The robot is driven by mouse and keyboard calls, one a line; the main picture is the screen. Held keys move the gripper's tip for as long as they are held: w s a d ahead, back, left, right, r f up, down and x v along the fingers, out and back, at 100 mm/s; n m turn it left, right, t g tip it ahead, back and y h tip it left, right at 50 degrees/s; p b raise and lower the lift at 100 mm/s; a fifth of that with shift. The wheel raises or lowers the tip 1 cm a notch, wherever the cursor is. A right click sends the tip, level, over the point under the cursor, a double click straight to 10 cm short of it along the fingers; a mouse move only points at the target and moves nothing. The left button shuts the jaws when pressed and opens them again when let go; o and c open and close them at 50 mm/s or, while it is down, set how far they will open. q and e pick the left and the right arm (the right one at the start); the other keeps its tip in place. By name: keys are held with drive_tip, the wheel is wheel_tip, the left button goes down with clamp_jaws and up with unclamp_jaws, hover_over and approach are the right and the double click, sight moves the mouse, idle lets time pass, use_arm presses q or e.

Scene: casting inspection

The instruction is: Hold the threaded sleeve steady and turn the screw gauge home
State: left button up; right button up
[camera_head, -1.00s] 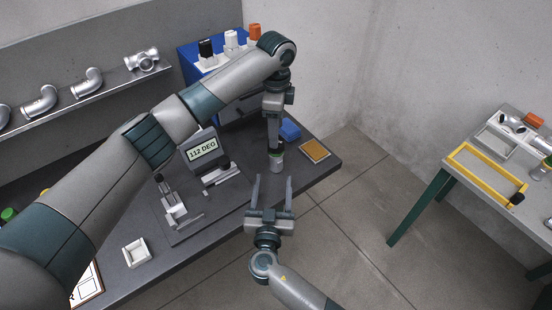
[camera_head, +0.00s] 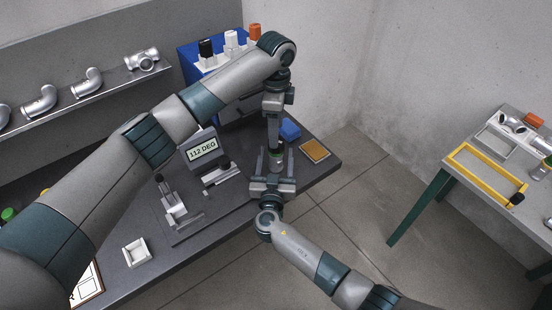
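The screw gauge (camera_head: 277,152), showing a dark and green band, stands upright on the dark bench. Just below it is the grey threaded sleeve (camera_head: 277,163), now partly hidden by my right gripper. My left gripper (camera_head: 275,142) points straight down from above, its narrow fingers closed at the top of the gauge. My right gripper (camera_head: 275,158) comes from the front, with its two fingers spread on either side of the sleeve and visible gaps between. It is open and does not appear to touch the sleeve.
A display reading 112 DEG (camera_head: 202,149) and a small fixture (camera_head: 174,206) stand left of the sleeve. A blue block (camera_head: 290,129) and an orange-brown pad (camera_head: 314,149) lie behind and right. A white tray (camera_head: 137,251) sits front left. The bench's right edge is close.

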drive_tip(key=shift+c, duration=0.6)
clamp_jaws()
